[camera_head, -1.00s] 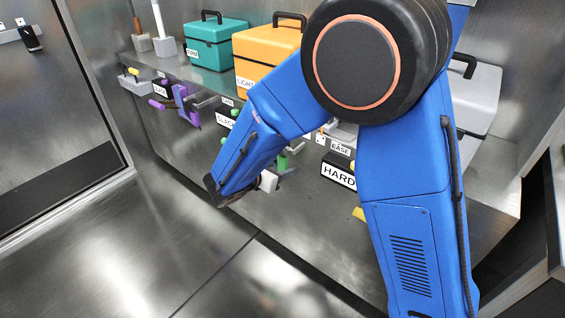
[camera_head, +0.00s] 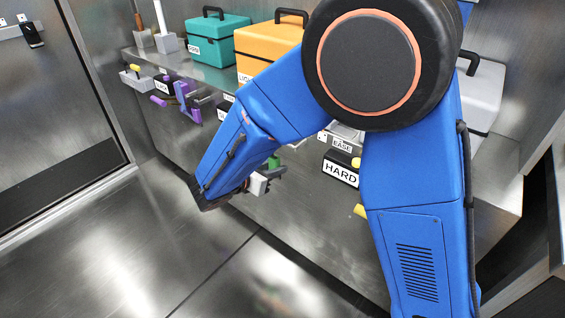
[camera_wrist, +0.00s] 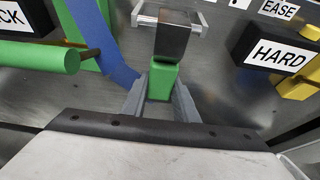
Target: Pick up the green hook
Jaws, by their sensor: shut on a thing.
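My gripper (camera_wrist: 160,98) is shut on a green block-like part, which I take to be the green hook (camera_wrist: 161,82). The part sits between the two grey fingers in the wrist view, with a dark metallic block just beyond it. In the head view, my gripper (camera_head: 261,183) is low in front of the bench, partly behind my blue forearm. A bit of green (camera_head: 273,162) shows just above it. The rest of the hook is hidden, and I cannot tell whether it is clear of its mount.
A green cylinder (camera_wrist: 38,56) on a brass rod lies left of my gripper. A black HARD block (camera_wrist: 268,50) with yellow parts is at right. A purple clamp-like fixture (camera_head: 187,103) is on the bench front. Teal (camera_head: 217,42) and orange (camera_head: 262,45) boxes stand above.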

